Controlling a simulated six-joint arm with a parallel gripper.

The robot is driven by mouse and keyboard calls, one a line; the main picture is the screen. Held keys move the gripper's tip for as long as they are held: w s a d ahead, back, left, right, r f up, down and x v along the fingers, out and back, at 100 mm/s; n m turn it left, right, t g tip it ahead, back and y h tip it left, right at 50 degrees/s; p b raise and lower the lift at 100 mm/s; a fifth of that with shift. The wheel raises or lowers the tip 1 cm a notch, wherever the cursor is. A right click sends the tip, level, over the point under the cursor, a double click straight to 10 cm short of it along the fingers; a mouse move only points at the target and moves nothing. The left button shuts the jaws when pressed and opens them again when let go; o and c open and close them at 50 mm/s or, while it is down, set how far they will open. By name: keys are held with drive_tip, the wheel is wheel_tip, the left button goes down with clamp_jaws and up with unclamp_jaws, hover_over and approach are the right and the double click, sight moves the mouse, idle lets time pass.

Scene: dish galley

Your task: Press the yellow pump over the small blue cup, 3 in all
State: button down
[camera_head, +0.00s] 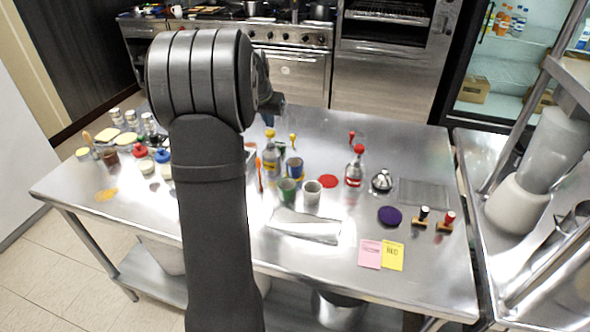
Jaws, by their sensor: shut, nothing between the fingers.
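A clear bottle with a yellow pump top (269,134) stands near the middle of the steel table, in the camera_head view. The small blue cup (294,168) stands just right of the bottle and a little nearer. I cannot tell whether the pump's spout lies over the cup. My gripper (276,108) shows only in part behind my dark arm, above and beyond the yellow pump in the picture. It is shut and empty. I see no clear contact between it and the pump.
A green cup (287,191) and a pale cup (312,193) stand in front of the blue cup. A red-topped bottle (354,168) and silver bell (381,181) stand to the right. My arm hides part of the table's left middle.

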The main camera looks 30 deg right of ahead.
drive_tip(key=shift+f, duration=0.15)
drive_tip(key=shift+f, duration=1.25)
drive_tip(key=shift+r, duration=1.4)
drive_tip(key=shift+f, duration=0.1)
drive_tip(key=shift+f, duration=1.3)
drive_tip(key=shift+r, duration=1.4)
